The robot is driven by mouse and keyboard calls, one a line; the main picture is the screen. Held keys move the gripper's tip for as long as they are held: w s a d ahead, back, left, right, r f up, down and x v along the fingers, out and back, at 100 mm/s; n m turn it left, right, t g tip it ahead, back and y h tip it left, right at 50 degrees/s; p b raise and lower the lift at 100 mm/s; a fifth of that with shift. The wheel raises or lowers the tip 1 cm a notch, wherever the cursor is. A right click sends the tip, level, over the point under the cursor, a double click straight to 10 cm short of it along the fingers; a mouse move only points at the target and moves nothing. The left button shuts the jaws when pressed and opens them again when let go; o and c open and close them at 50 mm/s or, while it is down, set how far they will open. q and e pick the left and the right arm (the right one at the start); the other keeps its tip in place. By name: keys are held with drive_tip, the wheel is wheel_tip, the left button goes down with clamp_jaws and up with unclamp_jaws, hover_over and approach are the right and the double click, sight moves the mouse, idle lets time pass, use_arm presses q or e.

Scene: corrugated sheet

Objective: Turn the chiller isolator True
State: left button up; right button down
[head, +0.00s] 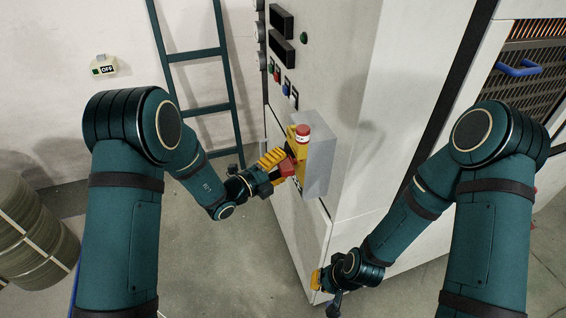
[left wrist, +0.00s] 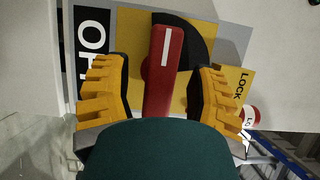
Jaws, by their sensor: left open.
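The chiller isolator is a grey box (head: 319,165) on the front of the white cabinet. Its red handle (left wrist: 163,70) has a white line and sits on a yellow plate (left wrist: 137,38) with a black sector, a black OFF label (left wrist: 92,50) and a LOCK label (left wrist: 240,86). In the left wrist view the handle stands upright, pointing between the two labels. My left gripper (head: 284,163) is open, its yellow fingers on either side of the handle, with visible gaps. My right gripper (head: 318,281) is low near the cabinet's bottom corner; its finger opening is unclear.
A red-topped piece (head: 303,131) is by the isolator's upper edge; it also shows in the left wrist view (left wrist: 251,116). Buttons and dark displays (head: 281,36) are above. A ladder (head: 204,85) leans behind, and an OFF switch (head: 104,66) is on the wall.

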use_arm(q)
drive_tip(key=shift+w+d, duration=0.35)
drive_tip(key=shift+d, duration=0.05)
clamp_jaws()
drive_tip(key=shift+a, duration=0.1)
